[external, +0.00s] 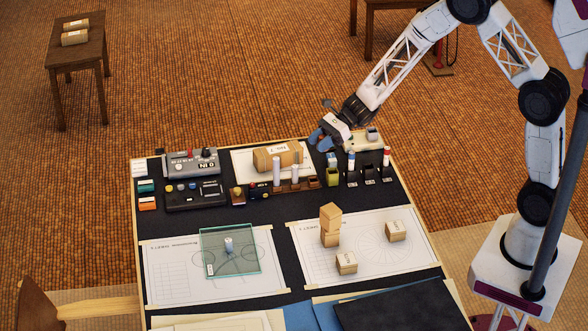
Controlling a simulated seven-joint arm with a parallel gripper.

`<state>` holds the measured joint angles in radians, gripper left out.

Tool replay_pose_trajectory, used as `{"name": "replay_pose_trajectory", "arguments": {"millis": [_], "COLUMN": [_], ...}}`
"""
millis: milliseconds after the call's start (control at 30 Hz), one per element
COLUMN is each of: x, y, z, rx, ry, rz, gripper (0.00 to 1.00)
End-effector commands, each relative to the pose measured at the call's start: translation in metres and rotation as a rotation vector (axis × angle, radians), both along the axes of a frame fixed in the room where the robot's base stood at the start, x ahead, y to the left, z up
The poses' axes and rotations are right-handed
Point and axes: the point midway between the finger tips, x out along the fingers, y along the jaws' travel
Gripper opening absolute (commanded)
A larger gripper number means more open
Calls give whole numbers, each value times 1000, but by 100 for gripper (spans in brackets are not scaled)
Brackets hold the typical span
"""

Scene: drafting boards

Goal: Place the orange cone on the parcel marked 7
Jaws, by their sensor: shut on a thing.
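A brown parcel (268,158) lies on a white sheet at the back middle of the board. Its white label carries small print that looks like "No. 7". My gripper (319,143), with blue fingers, is just right of this parcel and above the back of the board. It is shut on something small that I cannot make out. I cannot pick out an orange cone anywhere in this view.
Labelled boxes (346,263) and a stack of blocks (330,232) stand on the right sheet. A green glass plate (240,263) lies on the left sheet. Small bottles and devices (194,162) crowd the back rows. Two more parcels (75,38) lie on a far wooden table (88,50).

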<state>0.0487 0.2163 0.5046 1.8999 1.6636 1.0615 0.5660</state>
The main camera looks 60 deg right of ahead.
Motion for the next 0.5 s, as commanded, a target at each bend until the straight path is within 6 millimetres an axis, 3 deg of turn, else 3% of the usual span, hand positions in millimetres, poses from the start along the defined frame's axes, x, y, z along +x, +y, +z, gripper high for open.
{"name": "replay_pose_trajectory", "arguments": {"millis": [300,500], "x": [1,14], "y": [0,2], "z": [0,-1], "rx": [0,1], "ry": [0,-1], "rz": [0,1], "gripper": [15,15]}}
